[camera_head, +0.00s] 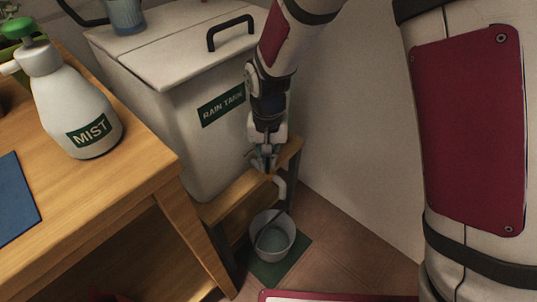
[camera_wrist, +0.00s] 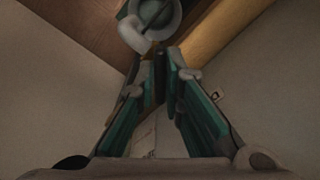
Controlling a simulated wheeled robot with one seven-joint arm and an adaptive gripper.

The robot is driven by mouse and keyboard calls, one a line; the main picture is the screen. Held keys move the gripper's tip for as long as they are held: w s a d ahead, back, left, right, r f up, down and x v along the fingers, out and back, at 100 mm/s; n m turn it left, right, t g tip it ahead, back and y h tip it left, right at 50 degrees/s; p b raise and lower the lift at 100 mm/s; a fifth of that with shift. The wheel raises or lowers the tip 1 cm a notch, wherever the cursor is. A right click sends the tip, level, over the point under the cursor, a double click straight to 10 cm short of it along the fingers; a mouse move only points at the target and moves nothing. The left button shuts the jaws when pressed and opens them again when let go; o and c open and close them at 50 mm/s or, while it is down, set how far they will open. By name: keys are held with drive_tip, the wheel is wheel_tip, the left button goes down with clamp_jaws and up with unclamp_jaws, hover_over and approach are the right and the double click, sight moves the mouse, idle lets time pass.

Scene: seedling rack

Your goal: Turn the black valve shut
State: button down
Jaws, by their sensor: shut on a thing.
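My gripper (camera_head: 264,160) is at the front of the white rain tank (camera_head: 180,130), just above its pale tap spout (camera_head: 281,187). Its fingers, also in the wrist view (camera_wrist: 168,66), are close together and shut on the black valve, which they almost wholly hide; I cannot tell its angle. The curved spout (camera_wrist: 134,34) shows just beyond the fingertips in the wrist view. A pale bucket (camera_head: 259,224) with greenish contents stands below the spout. I cannot make out whether water is running.
The tank stands on a wooden stand (camera_head: 236,197). The bucket is on a green mat (camera_head: 292,262) on the tiled floor. A wooden table (camera_head: 150,172) at left holds a mist bottle (camera_head: 72,105) and a blue mat (camera_head: 14,205). A pale wall (camera_head: 350,130) is close at right.

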sight(267, 162)
drive_tip(key=m+p, duration=0.2)
drive_tip(key=m, duration=0.2)
drive_tip(key=shift+a+r+p, duration=0.1)
drive_tip(key=shift+p, duration=0.3)
drive_tip(key=shift+a+m+p, duration=0.1)
drive_tip(key=shift+m+p, duration=1.2)
drive_tip(key=shift+m, duration=0.7)
drive_tip(key=c, duration=1.7)
unclamp_jaws()
drive_tip(key=shift+w, duration=0.1)
wheel_tip(267, 162, up, 12)
